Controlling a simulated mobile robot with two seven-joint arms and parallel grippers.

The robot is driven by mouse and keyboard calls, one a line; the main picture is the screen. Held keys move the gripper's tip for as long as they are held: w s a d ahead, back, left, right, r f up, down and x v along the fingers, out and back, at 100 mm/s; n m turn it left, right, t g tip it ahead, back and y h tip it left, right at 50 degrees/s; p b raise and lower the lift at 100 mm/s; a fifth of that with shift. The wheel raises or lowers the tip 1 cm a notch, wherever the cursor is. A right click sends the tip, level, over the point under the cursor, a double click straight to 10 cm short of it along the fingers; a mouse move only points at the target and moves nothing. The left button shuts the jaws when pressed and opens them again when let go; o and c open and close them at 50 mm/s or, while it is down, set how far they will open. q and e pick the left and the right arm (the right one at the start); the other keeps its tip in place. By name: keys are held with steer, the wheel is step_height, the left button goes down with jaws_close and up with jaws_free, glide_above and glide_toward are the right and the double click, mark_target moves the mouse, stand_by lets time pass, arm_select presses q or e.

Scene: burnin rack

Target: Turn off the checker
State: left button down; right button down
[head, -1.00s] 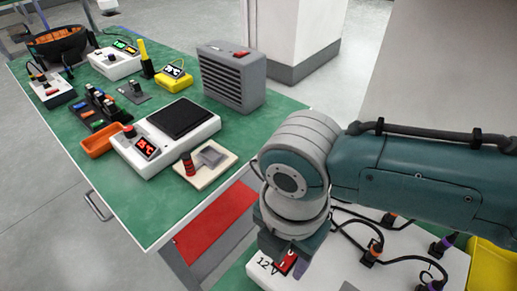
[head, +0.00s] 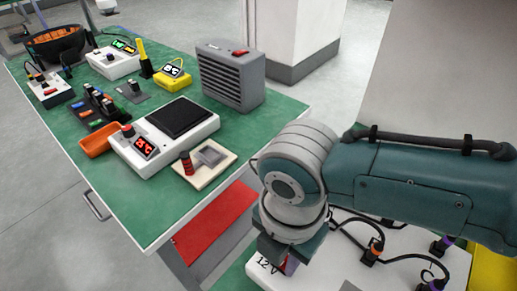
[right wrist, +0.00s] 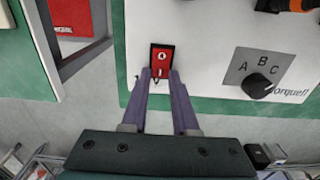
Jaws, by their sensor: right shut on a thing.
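A white unit (head: 318,272) stands at the bottom right of the head view, with a "12" marking at its front corner; it also fills the upper right of the right wrist view (right wrist: 210,50). On it is a red rocker switch (right wrist: 161,53) marked O and I, in a black frame. My right gripper (right wrist: 161,76) has its purple fingers on both sides of the switch's near part and is shut on it. In the head view the wrist hides most of the switch. I cannot read the name "checker" on any device. My left gripper is out of view.
A black knob (right wrist: 257,86) with A, B, C positions sits right of the switch. Cables with orange and purple plugs (head: 372,252) stand on the unit. The green table (head: 225,205) holds a hotplate (head: 165,145), a grey heater (head: 230,78) and other devices.

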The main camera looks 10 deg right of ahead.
steer(key=shift+d+f, duration=0.1)
steer(key=shift+w+d+g+y+b, duration=0.25)
steer(key=shift+g+y+b, duration=0.35)
steer(key=shift+y+b, duration=0.3)
steer(key=shift+g+b, duration=0.3)
steer(key=shift+b, duration=0.15)
steer(key=shift+r+y, duration=0.25)
steer(key=shift+y, duration=0.05)
steer(key=c, duration=0.7)
jaws_free()
steer(key=p+v, duration=0.1)
steer(key=v, duration=0.9)
steer(key=shift+p, duration=0.4)
